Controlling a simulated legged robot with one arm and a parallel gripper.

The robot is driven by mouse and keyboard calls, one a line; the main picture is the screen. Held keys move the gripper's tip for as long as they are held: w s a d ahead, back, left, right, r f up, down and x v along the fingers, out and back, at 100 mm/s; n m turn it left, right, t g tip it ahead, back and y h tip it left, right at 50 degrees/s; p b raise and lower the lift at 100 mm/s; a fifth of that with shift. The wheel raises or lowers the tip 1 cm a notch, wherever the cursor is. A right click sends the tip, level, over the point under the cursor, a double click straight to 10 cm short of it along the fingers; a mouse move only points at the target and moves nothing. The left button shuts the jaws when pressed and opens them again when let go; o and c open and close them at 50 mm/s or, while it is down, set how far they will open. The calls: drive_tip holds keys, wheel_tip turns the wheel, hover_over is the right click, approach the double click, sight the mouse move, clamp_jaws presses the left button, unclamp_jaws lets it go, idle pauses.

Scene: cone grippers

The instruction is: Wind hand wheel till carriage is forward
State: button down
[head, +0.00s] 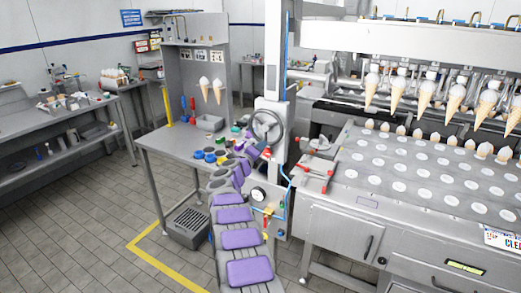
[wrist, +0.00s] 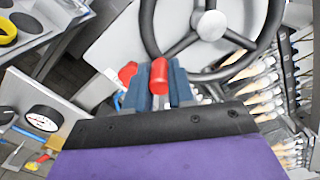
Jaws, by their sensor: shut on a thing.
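The hand wheel (head: 267,125) is a dark rim with spokes on the upright post left of the machine. In the wrist view it fills the top, with a silver hub (wrist: 211,25). My gripper (wrist: 162,82) is shut on a red handle (wrist: 159,74) at the wheel's lower left rim. In the head view my gripper (head: 260,149) is at the wheel's lower edge, and its fingers are too small to make out. The carriage appears to be the bar with a row of cone grippers holding cones (head: 424,94), above the plate's back edge; its exact travel position cannot be told.
A plate with white round holes (head: 400,170) lies right of the post. Red-handled clamps (head: 318,170) sit at its left corner. A second red knob (wrist: 127,73) and a gauge (wrist: 42,118) are close by. A grey bench (head: 180,150) stands left.

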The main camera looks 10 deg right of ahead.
drive_tip(key=c, duration=1)
unclamp_jaws()
drive_tip(key=shift+w+a+f, duration=0.15)
drive_tip(key=shift+a+f, duration=0.05)
drive_tip(key=shift+f, duration=0.15)
drive_tip(key=shift+o, duration=0.2)
drive_tip(key=shift+r, duration=0.15)
drive_tip(key=p+v, duration=0.1)
drive_tip(key=v, duration=1.6)
drive_tip(key=shift+a, duration=0.15)
